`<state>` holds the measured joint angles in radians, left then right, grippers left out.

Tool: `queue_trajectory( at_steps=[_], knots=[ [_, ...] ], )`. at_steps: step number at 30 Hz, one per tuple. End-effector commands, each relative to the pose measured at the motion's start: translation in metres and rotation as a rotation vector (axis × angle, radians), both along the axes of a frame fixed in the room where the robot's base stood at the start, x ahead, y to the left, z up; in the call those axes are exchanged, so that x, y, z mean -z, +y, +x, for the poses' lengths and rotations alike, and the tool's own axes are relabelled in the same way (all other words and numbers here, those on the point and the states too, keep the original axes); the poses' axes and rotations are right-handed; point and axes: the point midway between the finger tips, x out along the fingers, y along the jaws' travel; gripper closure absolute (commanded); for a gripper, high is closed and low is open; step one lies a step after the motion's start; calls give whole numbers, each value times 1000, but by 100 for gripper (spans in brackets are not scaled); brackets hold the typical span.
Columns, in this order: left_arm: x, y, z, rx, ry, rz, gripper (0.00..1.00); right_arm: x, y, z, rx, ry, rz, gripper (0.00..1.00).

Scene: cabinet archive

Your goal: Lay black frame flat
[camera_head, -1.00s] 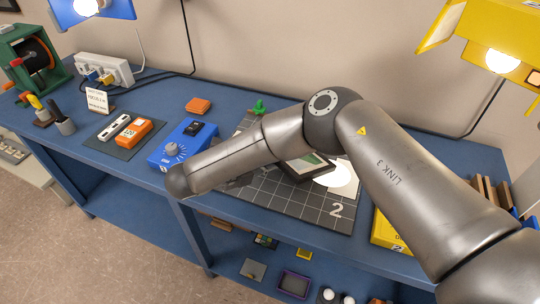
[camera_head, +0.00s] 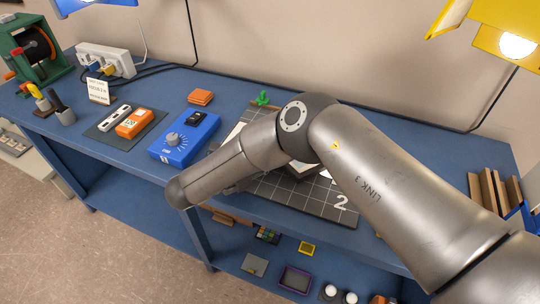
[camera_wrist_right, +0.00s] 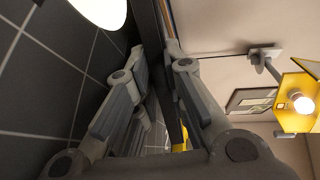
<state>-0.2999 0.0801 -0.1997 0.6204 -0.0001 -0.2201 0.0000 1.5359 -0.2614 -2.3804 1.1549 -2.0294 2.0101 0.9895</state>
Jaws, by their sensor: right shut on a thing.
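The black frame (camera_wrist_right: 150,24) shows as a dark edge-on bar in the right wrist view, running down between my right gripper's fingers. My right gripper (camera_wrist_right: 160,62) is shut on it. In the head view, only a small part of the frame (camera_head: 299,168) shows below my right arm's elbow, above the dark gridded mat (camera_head: 315,195). My arm hides the right gripper and most of the frame there, so its exact tilt and any contact with the mat cannot be told. My left gripper is in neither view.
A blue box with a dial (camera_head: 183,140) stands left of the mat, with an orange device (camera_head: 134,123) beyond it. A green piece (camera_head: 262,98) stands behind. Upright boards (camera_head: 488,190) are at the right. A yellow lamp (camera_head: 515,45) hangs above. A lower shelf holds small items.

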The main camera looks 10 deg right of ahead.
Motion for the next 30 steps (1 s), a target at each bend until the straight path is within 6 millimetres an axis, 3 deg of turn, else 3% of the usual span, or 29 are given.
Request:
queue_trajectory(
  at_steps=[12, 18, 19, 24, 30],
  knots=[
    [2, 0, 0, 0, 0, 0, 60, 1, 0, 0, 0, -9, -14, 100],
    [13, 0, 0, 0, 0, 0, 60, 9, 2, 0, -1, -27, -49, 100],
    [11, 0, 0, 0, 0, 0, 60, 7, 2, 0, 0, -26, -49, 85],
    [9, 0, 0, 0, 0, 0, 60, 7, 1, -1, 0, -24, -46, 63],
    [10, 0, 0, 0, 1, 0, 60, 8, 1, -1, 0, -19, -44, 63]
  ],
)
